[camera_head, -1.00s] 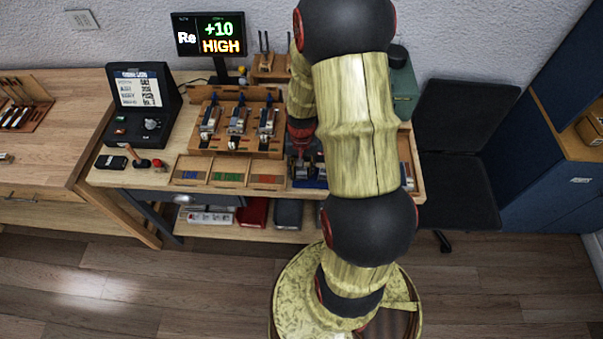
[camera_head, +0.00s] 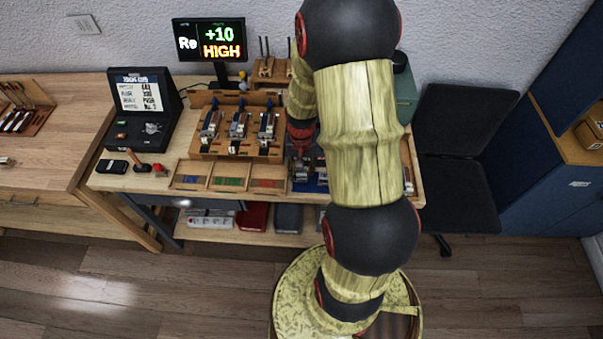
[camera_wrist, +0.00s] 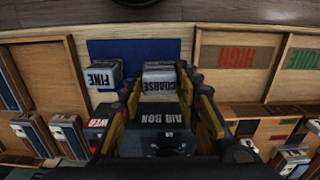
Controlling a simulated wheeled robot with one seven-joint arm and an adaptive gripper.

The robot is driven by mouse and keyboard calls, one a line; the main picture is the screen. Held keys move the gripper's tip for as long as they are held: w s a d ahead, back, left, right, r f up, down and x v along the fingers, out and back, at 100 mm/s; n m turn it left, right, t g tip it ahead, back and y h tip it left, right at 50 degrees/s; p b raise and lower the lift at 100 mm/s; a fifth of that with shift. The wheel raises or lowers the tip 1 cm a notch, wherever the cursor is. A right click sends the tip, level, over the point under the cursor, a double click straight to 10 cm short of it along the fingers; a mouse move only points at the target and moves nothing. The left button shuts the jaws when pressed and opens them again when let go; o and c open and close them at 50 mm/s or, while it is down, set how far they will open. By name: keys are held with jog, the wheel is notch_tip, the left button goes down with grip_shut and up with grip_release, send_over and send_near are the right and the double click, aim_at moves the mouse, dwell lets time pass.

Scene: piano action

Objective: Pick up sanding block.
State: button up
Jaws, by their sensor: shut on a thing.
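The grey-white sanding block marked COARSE (camera_wrist: 161,77) is between the fingertips of my gripper (camera_wrist: 160,88) in the wrist view, at the edge of a dark blue mat (camera_wrist: 130,50). My gripper is shut on it. Whether the block touches the mat is unclear. A similar block marked FINE (camera_wrist: 103,76) stands apart, to the left. In the head view my arm covers most of my gripper, and the blue mat (camera_head: 303,187) is partly hidden.
In the head view, a wooden rack of mechanisms (camera_head: 238,149) and a monitor (camera_head: 210,42) stand left of my arm.

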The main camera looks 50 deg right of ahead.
jog(key=s+a+r+p, duration=0.3)
jog(key=s+a+r, duration=0.5)
jog(key=s+r, duration=0.3)
jog(key=shift+a, duration=0.35)
jog(key=o, duration=0.7)
jog(key=shift+c, duration=0.2)
jog(key=shift+r, duration=0.1)
jog(key=c, duration=0.5)
jog(key=shift+p, duration=0.35)
